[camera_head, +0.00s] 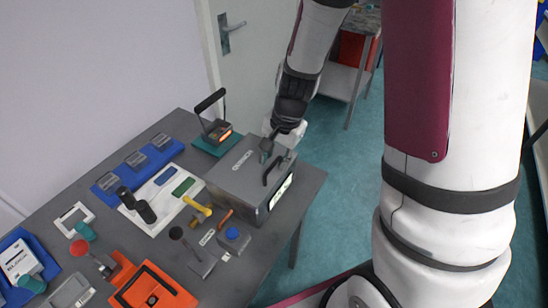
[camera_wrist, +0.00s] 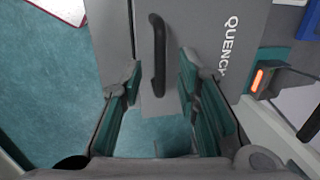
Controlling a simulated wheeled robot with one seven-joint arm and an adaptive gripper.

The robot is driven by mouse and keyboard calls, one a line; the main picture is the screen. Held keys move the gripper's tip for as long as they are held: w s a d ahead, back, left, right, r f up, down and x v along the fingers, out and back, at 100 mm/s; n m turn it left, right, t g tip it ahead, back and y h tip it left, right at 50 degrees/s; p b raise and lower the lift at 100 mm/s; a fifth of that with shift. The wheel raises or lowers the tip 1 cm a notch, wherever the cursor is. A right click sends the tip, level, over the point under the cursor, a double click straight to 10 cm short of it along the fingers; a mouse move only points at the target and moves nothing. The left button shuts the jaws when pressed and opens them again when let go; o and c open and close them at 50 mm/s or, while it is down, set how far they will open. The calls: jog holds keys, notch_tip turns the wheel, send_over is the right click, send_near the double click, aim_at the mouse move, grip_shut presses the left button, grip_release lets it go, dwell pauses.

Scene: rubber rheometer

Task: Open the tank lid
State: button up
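The grey tank (camera_head: 239,181) stands on the table with its flat lid (camera_head: 238,164) closed, marked QUENCH. A black bar handle (camera_head: 269,167) is fixed to the lid near its right edge. In the wrist view the handle (camera_wrist: 158,55) lies ahead between the lines of my fingers, with the lid (camera_wrist: 205,30) around it. My gripper (camera_wrist: 158,88) is open, with its teal-padded fingers on either side of the handle's near end. I cannot tell whether a finger touches it. In the head view my gripper (camera_head: 267,147) is over the lid, partly hidden by my wrist.
A device with a raised black handle and orange light (camera_head: 216,130) stands behind the tank on a teal mat. A yellow tool (camera_head: 197,206), a blue-button box (camera_head: 234,238) and an orange tray (camera_head: 151,289) lie in front and left. Open floor (camera_head: 338,190) lies right of the table.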

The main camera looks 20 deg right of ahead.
jog(key=shift+f, duration=0.4)
jog(key=shift+c, duration=0.2)
grip_shut()
jog(key=shift+w+a+r, duration=0.1)
jog(key=shift+w+r, duration=0.05)
jog(key=shift+r, duration=0.05)
